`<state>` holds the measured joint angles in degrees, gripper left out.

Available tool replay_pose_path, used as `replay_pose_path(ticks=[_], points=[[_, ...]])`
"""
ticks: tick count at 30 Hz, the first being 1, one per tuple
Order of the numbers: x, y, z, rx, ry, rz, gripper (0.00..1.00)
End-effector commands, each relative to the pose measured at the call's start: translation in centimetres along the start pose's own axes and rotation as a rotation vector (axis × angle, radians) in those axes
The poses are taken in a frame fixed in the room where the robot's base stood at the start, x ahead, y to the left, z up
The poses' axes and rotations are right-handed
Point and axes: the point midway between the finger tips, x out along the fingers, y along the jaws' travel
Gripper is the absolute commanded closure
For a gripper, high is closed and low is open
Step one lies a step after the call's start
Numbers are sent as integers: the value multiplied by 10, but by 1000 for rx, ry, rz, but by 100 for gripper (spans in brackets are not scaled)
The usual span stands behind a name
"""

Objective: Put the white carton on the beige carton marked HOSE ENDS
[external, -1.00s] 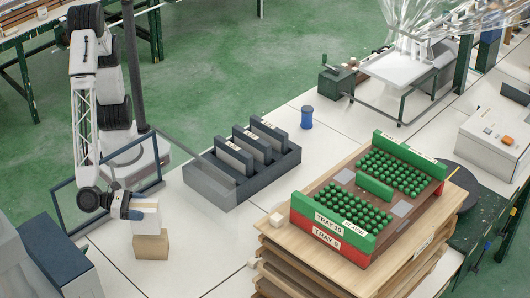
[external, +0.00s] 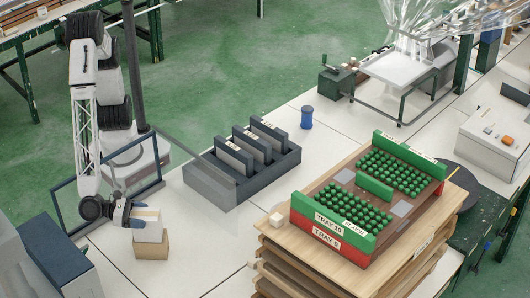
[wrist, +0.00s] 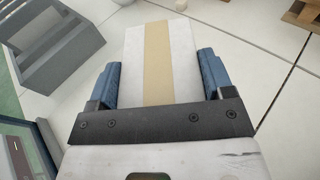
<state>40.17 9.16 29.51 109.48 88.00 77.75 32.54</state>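The white carton (external: 148,228) is in the external view at the lower left, leaning a little, at the top of the beige carton (external: 152,250). I cannot tell how fully it rests there. No marking on the beige carton is legible. My gripper (external: 130,216) is at the white carton's left, its blue fingers at the carton's upper part. The beige carton is hidden there.
A dark grey rack (external: 213,188) with upright slabs stands to the right of the cartons. A pallet-like wooden stack (external: 283,240) bears a green and red tray (external: 318,232). A blue cylinder (external: 306,118) stands farther back. The white tabletop is clear just right of the cartons.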

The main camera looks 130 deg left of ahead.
Motion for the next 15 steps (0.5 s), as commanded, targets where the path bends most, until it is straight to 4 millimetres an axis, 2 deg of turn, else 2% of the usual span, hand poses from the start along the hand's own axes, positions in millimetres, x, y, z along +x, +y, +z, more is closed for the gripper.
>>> replay_pose_path(ticks=[1,5,15], points=[[0,0,0,0,0,0,20],[0,0,0,0,0,0,0],[0,0,2,-1,0,0,0]])
